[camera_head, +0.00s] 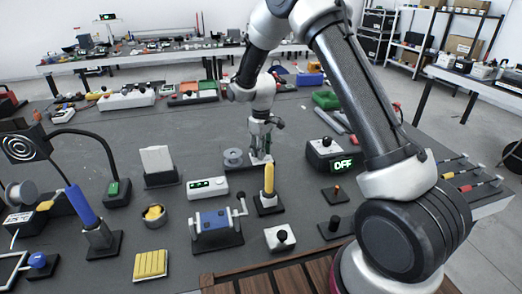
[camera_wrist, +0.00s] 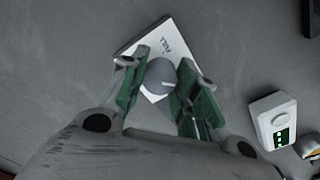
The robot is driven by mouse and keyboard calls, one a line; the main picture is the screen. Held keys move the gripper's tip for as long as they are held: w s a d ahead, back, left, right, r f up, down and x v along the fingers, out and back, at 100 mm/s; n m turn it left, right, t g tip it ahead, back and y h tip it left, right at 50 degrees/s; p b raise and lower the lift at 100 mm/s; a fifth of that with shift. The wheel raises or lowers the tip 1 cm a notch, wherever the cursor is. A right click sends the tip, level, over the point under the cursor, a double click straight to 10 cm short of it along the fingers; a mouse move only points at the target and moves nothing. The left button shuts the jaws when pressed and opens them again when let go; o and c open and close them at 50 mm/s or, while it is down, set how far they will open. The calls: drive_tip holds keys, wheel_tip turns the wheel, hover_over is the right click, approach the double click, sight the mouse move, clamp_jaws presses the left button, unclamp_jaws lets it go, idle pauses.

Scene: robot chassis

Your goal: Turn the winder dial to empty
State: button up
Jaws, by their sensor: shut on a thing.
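The winder dial (camera_wrist: 160,76) is a grey round knob with a white pointer line, on a white plate (camera_wrist: 150,52) with small lettering that I cannot read surely. In the wrist view my gripper (camera_wrist: 160,86) has its green-padded fingers on either side of the knob, shut on it. The pointer runs roughly sideways, toward the right finger. In the head view my gripper (camera_head: 262,138) reaches straight down to the table behind the yellow-handled tool. The white plate (camera_head: 258,159) shows only in part there, and the knob is too small to make out.
A grey spool (camera_head: 233,157) stands close to the left of my gripper. A white box with a green display (camera_head: 207,187), a yellow-handled tool (camera_head: 268,180) and a blue crank device (camera_head: 215,222) are in front. A black box reading OFF (camera_head: 330,157) is at right.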

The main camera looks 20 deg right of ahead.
drive_tip(key=o, duration=1)
drive_tip(key=shift+o, duration=0.2)
wheel_tip(320, 180, up, 12)
